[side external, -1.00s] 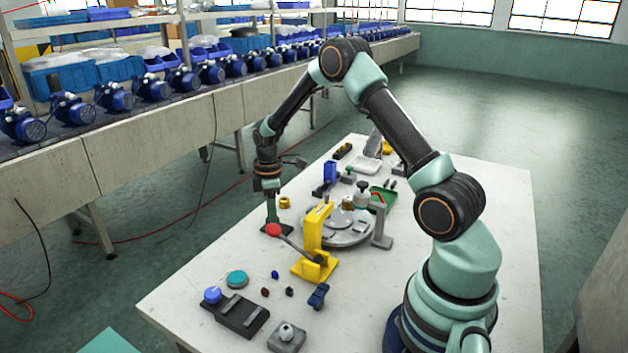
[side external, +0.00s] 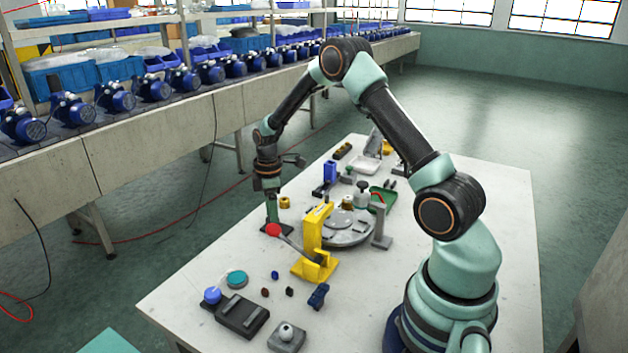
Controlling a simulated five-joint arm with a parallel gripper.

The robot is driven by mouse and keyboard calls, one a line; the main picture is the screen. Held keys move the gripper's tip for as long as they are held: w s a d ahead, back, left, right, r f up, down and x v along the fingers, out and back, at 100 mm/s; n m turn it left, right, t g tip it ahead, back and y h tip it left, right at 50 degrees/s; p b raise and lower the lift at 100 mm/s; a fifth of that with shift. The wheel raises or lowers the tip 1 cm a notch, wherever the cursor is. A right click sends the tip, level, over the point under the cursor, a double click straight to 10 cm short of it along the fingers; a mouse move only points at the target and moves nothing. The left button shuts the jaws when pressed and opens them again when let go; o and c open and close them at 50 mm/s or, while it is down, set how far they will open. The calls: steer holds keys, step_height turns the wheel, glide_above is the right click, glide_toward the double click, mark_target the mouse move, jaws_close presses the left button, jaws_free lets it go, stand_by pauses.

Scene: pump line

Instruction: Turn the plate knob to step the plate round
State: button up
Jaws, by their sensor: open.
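The round grey plate (side external: 352,236) lies on the table behind the yellow lever press (side external: 316,240), which hides part of it. A small brass-coloured piece (side external: 347,202) and a grey knob-shaped piece (side external: 362,188) show at its far side. Another grey knob on a square block (side external: 286,333) stands at the table's front. I cannot tell which is the plate knob. My gripper (side external: 271,218) points down left of the plate, by the red ball (side external: 273,230) of the press lever. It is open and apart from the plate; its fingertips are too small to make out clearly.
A grey bracket (side external: 381,230) stands at the plate's right edge, with a green tray (side external: 383,200) behind. A black box with a blue button (side external: 213,295), a teal disc (side external: 237,279) and small loose parts lie in front.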

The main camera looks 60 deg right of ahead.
step_height(320, 180, up, 12)
stand_by(0.5)
steer(key=s+a+r+m+t, duration=0.35)
steer(key=s+a+r, duration=0.35)
steer(key=a+r, duration=0.25)
steer(key=s+a+r+m+t, duration=0.1)
steer(key=s+a+m+t, duration=0.1)
steer(key=s+a+m, duration=0.3)
steer(key=shift+s+a+r+m, duration=0.3)
steer(key=shift+s+a, duration=0.2)
steer(key=shift+s, duration=1.75)
